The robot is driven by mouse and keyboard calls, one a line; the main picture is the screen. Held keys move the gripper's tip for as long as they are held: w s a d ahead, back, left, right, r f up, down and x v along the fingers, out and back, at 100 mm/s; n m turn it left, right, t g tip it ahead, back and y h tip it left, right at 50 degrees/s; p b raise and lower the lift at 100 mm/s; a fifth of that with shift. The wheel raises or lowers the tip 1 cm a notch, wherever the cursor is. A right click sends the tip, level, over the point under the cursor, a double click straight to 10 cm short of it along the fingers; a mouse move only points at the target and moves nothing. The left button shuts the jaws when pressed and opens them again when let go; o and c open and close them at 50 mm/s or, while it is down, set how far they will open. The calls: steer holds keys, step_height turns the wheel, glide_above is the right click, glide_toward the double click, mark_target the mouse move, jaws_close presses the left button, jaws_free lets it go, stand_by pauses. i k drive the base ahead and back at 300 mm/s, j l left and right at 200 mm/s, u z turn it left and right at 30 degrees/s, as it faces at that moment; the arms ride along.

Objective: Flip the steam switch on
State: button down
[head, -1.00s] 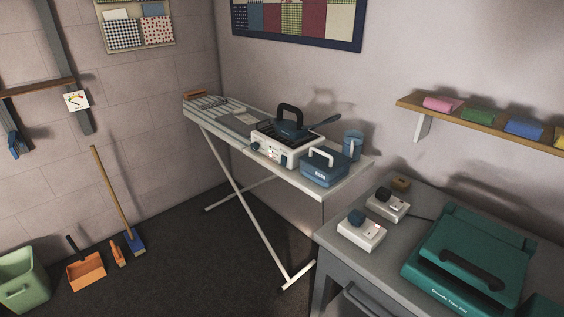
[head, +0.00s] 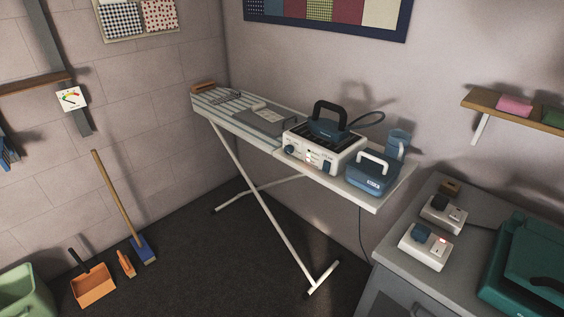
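A white steam station (head: 305,156) stands on the ironing board, with a dark blue iron (head: 328,128) with a black handle resting on top. Its front has a blue round knob (head: 289,150), a small panel with little lights (head: 309,157) and what looks like a switch at its right end (head: 326,166). The labels and the switch's position are too small to read. My gripper is not in view.
The ironing board (head: 240,129) runs along the back wall. A blue tank with a white handle (head: 371,176) and a blue cup (head: 397,145) stand right of the station. A grey cabinet (head: 398,257) holds two white socket boxes and a green case (head: 530,262).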

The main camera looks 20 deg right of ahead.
mark_target(327, 164)
steer(key=i+j+u, duration=0.1)
steer(key=i+j, duration=0.85)
steer(key=i, duration=0.3)
steer(key=j+u, duration=0.05)
